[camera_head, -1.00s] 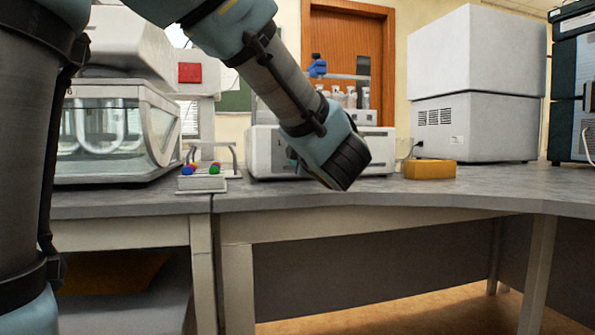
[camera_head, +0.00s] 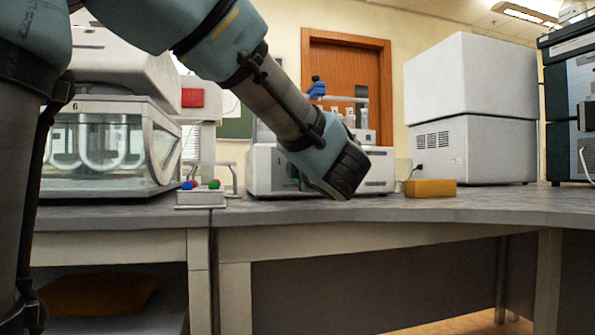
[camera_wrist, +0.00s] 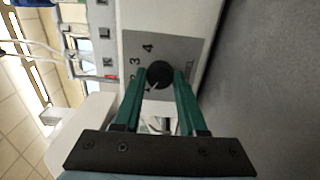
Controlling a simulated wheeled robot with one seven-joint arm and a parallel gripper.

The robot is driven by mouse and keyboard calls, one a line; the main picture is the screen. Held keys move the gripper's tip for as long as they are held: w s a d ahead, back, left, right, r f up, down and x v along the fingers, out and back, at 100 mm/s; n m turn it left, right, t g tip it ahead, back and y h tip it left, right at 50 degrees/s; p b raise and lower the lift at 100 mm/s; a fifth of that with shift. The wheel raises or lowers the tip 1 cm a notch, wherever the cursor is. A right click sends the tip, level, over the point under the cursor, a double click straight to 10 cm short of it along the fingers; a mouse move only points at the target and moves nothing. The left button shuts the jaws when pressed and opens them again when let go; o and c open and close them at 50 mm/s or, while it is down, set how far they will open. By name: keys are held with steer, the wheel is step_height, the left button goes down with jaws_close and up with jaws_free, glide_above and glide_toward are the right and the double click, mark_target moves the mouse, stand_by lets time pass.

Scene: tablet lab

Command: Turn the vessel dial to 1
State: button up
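The vessel dial is a round black knob (camera_wrist: 159,73) on a grey panel, seen in the wrist view. The numbers 2, 3 and 4 show beside it, and a white mark on the knob points to the lower left. The place for 1 is hidden by a finger. The green fingers of my gripper (camera_wrist: 161,76) stand apart, one on each side of the knob. No clear gap shows, but I cannot tell whether they press on it. In the head view my gripper is mostly hidden behind my wrist, in front of a white device (camera_head: 262,172).
A glass-fronted water bath (camera_head: 105,150) stands left on the grey bench (camera_head: 450,208). A small rack (camera_head: 200,198) with coloured balls sits beside the device. A yellow block (camera_head: 430,188) and a large white cabinet (camera_head: 472,150) stand to the right.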

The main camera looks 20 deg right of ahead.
steer(key=o, duration=0.5)
steer(key=shift+c, duration=0.2)
steer(key=s+a+p, duration=0.1)
steer(key=s, duration=0.9)
steer(key=shift+s, duration=0.4)
steer(key=shift+a, duration=0.1)
